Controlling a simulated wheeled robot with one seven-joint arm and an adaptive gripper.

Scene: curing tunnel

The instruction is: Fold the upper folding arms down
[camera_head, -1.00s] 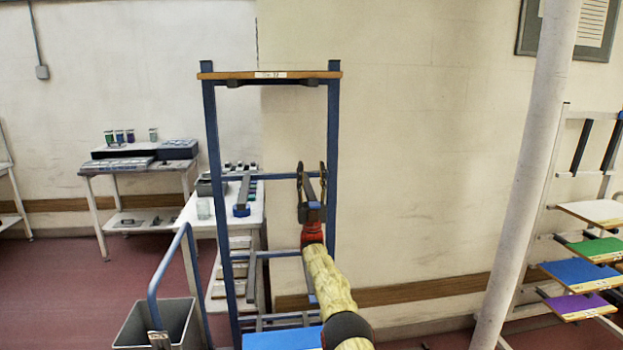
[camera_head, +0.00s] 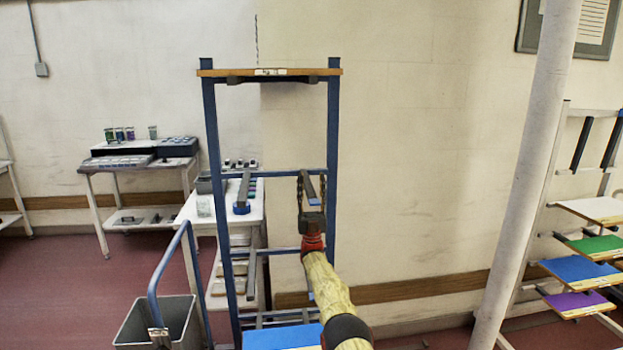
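A blue-framed rack (camera_head: 212,130) stands in the middle, with a wooden board (camera_head: 225,73) across its top. Below the board, a left folding arm (camera_head: 243,188) with a blue end juts toward me from a crossbar. A right folding arm (camera_head: 312,187) juts out at the same height. My gripper (camera_head: 311,188) is at this right arm, its two dark fingers apart, one on each side of it. The right arm's near end is hidden by my gripper. I cannot tell whether the fingers touch it. Another folding arm (camera_head: 251,275) shows lower on the left.
A blue panel (camera_head: 283,337) lies low on the rack. A grey bin (camera_head: 165,318) stands at lower left, and a white table (camera_head: 190,210) stands behind the rack. A white pole (camera_head: 530,160) and another rack with coloured panels (camera_head: 575,269) are at right.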

